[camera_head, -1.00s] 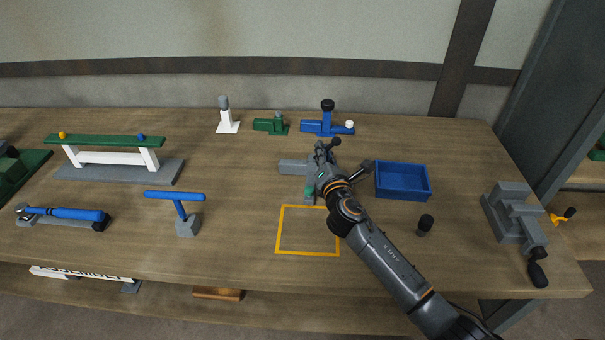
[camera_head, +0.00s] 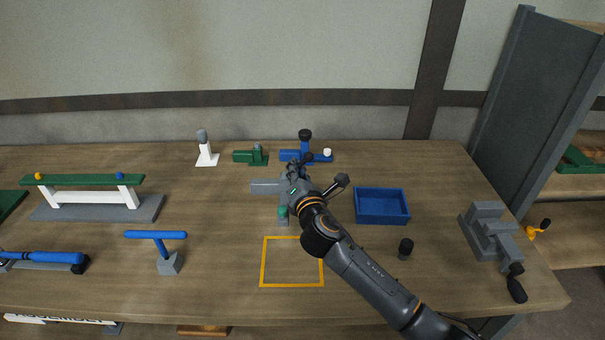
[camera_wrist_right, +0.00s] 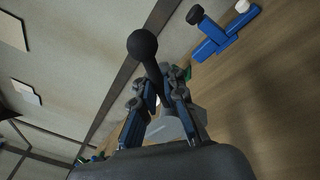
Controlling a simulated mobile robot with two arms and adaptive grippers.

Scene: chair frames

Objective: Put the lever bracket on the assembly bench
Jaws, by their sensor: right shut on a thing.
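The lever bracket (camera_head: 265,187), which I take to be the grey angled part with a green knob (camera_head: 282,212), is at mid-bench, partly hidden by my right gripper. My right gripper (camera_head: 297,172) is shut on it. In the wrist view, a black ball-topped stem (camera_wrist_right: 143,48) rises between the right gripper's fingers (camera_wrist_right: 160,105), with a grey part beyond. I cannot tell whether the bracket touches the bench. The assembly bench (camera_head: 215,285) is a wooden top with a yellow outlined square (camera_head: 292,286) in front of the bracket. My left gripper is not in view.
A blue bracket (camera_head: 290,155) is close behind the gripper, with green (camera_head: 245,156) and white (camera_head: 206,158) pieces beside it. The square is clear.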

